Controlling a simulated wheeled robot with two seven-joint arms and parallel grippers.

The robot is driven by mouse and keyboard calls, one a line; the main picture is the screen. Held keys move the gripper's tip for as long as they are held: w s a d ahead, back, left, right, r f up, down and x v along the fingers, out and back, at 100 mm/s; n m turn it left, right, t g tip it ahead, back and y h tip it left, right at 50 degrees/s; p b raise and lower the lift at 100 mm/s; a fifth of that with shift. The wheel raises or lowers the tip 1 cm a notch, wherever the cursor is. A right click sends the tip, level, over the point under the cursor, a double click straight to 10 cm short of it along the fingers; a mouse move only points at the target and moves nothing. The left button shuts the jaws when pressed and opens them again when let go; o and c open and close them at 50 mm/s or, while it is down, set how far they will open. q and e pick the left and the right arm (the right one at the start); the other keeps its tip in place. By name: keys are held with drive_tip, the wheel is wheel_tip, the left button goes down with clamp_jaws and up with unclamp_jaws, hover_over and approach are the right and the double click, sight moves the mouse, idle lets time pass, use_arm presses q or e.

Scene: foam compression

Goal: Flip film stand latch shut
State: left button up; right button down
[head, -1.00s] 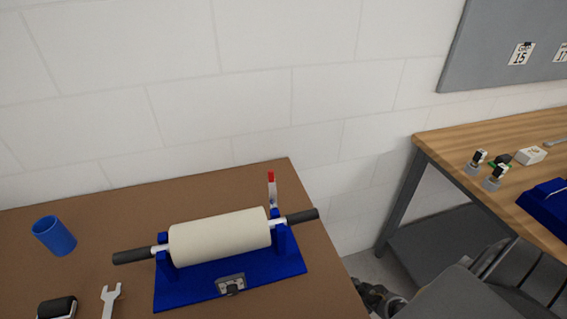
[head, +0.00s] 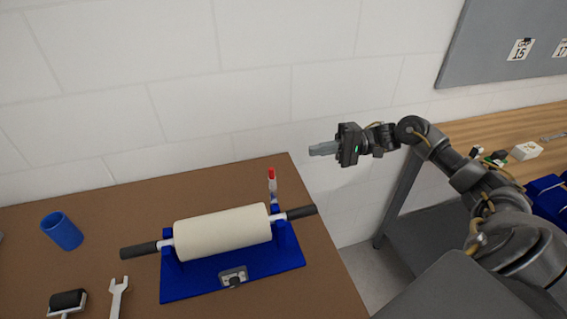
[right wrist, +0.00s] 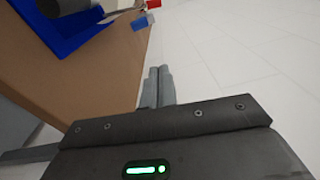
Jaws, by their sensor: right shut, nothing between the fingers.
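The blue film stand (head: 188,284) sits on the brown table and holds a cream roll (head: 222,232) on a bar with dark handles. Its red-tipped latch (head: 271,182) stands upright at the stand's right end, by the right handle. The red tip (right wrist: 154,3) shows at the top edge of the right wrist view, with part of the blue stand (right wrist: 75,28). My right gripper (head: 312,151) is shut and empty, in the air to the right of the latch and somewhat higher in the picture, apart from it. My left gripper is not in view.
A blue cup (head: 62,232), a small roller (head: 68,299) and a white wrench (head: 118,297) are on the left of the brown table (head: 130,205). A wall stands behind. A wooden table (head: 450,124) with small items is at the right, past a gap.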

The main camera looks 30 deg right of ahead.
sight(273, 188)
drive_tip(key=shift+s+a+r+g, duration=0.1)
drive_tip(key=shift+s+r+g, duration=0.2)
drive_tip(key=a+p, duration=0.6)
drive_tip(key=a, duration=0.5)
drive_tip(key=shift+s+a+r, duration=0.3)
drive_tip(key=shift+s, duration=0.05)
